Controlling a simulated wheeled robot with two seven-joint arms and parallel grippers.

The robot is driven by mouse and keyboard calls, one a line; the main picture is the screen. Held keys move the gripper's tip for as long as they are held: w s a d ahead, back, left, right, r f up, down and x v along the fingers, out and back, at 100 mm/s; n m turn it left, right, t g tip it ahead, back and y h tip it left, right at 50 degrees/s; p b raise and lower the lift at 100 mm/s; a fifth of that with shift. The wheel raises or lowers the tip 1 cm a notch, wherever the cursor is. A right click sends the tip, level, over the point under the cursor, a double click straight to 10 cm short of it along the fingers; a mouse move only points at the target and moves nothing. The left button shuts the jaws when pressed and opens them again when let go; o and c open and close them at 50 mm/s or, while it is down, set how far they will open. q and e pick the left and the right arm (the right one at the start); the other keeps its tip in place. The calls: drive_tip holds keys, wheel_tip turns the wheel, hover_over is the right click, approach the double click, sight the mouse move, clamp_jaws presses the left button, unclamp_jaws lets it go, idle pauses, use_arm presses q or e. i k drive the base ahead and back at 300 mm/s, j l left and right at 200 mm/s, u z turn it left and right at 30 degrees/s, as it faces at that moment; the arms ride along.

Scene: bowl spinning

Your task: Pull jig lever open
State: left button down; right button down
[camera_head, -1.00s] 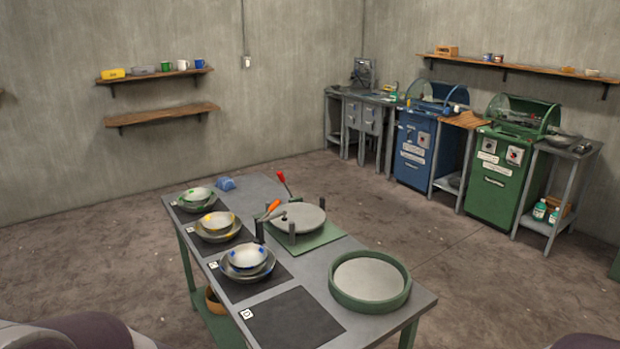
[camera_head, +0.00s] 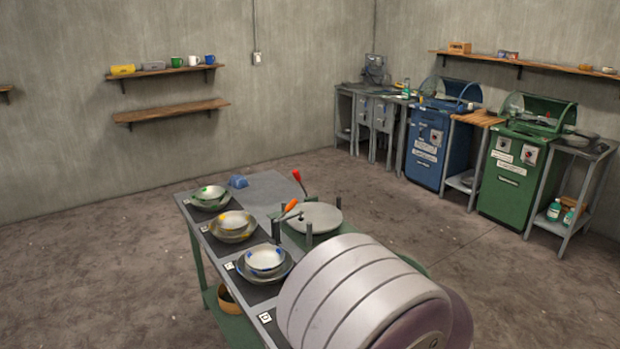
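The jig is a round grey disc (camera_head: 313,216) with dark posts around it, standing on a green plate on the table (camera_head: 262,187). One lever with an orange handle (camera_head: 290,205) leans up at the jig's left side. A second lever with a red handle (camera_head: 297,176) rises behind the disc. Which of the two is meant, I cannot tell. My arm (camera_head: 365,300), a thick grey and purple link, fills the lower right foreground and hides the table's front right. Neither gripper shows in this view.
Bowl stacks with green (camera_head: 210,197), yellow (camera_head: 233,225) and blue (camera_head: 265,260) marks stand on dark mats along the table's left side. A blue lump (camera_head: 238,182) lies at the far end. Blue (camera_head: 429,145) and green (camera_head: 511,177) machines stand along the right wall.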

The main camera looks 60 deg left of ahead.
sight(297, 176)
drive_tip(key=j, duration=3.3)
drive_tip(key=i+j, duration=0.1)
drive_tip(key=j, duration=3.2)
